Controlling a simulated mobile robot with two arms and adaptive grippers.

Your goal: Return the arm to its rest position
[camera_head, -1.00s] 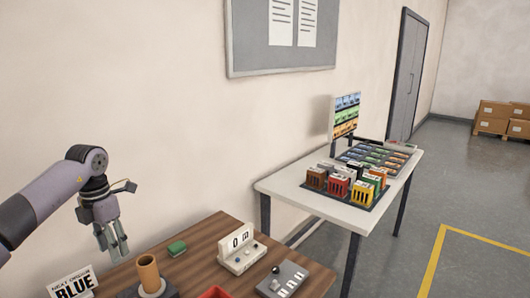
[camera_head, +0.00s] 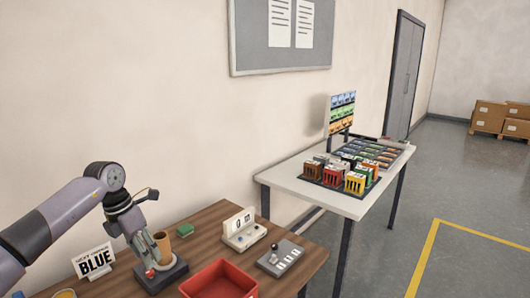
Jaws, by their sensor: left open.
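My left arm comes in from the left over the brown wooden table (camera_head: 205,219). Its gripper (camera_head: 156,263) points down at the front of a dark base block (camera_head: 172,277) that carries a tan cylinder (camera_head: 162,243). The gripper is open, with its fingers close to a small red part (camera_head: 150,273) on the block. I cannot tell whether they touch it. The gripper partly hides the block and the cylinder. My right gripper is not in view.
A white table (camera_head: 345,206) with coloured bins (camera_head: 333,176) stands behind right.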

